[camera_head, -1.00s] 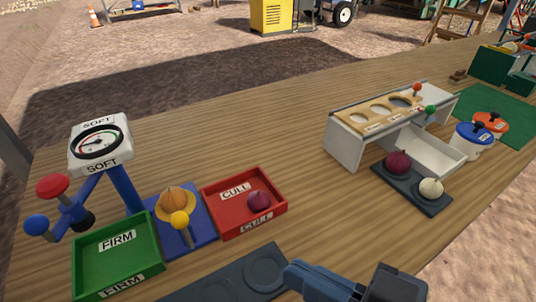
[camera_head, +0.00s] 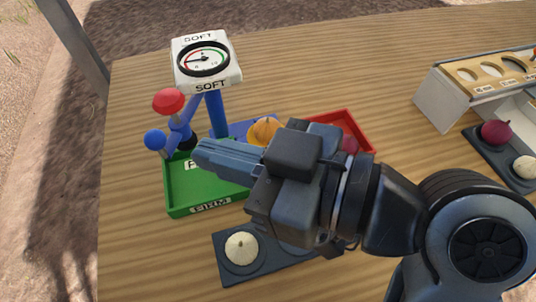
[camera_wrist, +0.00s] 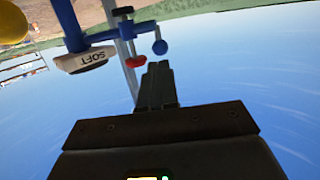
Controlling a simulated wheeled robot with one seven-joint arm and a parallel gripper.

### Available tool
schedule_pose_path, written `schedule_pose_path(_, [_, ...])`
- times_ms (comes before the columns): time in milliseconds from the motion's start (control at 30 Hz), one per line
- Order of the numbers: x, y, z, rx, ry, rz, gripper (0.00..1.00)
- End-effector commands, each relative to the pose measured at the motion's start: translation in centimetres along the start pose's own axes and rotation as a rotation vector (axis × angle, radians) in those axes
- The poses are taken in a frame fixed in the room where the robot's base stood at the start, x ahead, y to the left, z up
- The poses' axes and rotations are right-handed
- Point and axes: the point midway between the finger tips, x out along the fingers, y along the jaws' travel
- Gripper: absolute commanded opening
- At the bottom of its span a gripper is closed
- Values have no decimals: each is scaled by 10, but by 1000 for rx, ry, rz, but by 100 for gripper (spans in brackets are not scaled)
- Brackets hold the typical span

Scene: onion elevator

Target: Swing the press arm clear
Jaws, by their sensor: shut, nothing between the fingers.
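The press stands at the left of the head view, with a blue post (camera_head: 215,113) and a white SOFT dial (camera_head: 206,62) on top. Its blue side arm (camera_head: 182,124) carries a red knob (camera_head: 169,102) and a blue ball (camera_head: 154,140). My gripper (camera_head: 202,152) is shut and empty, above the green FIRM tray (camera_head: 185,195), its tips pointing left towards the blue ball and apart from it. The wrist view shows the red knob (camera_wrist: 136,61) and blue ball (camera_wrist: 160,47) just beyond the fingertips (camera_wrist: 158,68). A yellow onion (camera_head: 265,130) sits on the blue base (camera_head: 232,130), partly hidden.
My arm hides part of the red CULL tray (camera_head: 350,122) and a dark plate (camera_head: 228,262) holding a white onion (camera_head: 241,248). A sizing stand (camera_head: 440,100) and another dark plate with two onions are at the right. Bare wood lies left of the green tray.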

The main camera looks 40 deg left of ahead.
Motion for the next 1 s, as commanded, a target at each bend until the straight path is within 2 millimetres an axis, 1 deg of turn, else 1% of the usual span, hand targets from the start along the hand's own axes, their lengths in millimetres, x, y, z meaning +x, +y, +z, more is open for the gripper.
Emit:
schedule_pose_path(33, [10,-1,-1,0,0,-4,0])
schedule_pose_path(100, [21,-1,-1,1,0,-3,0])
schedule_pose_path(300, [43,0,0,2,0,-1,0])
schedule_pose_path(467, [49,0,0,1,0,1,0])
schedule_pose_path(800, [50,0,0,2,0,5,0])
schedule_pose_path(933, [58,-5,-1,11,-2,55,0])
schedule_pose_path(1000, [67,-8,-2,17,0,89,0])
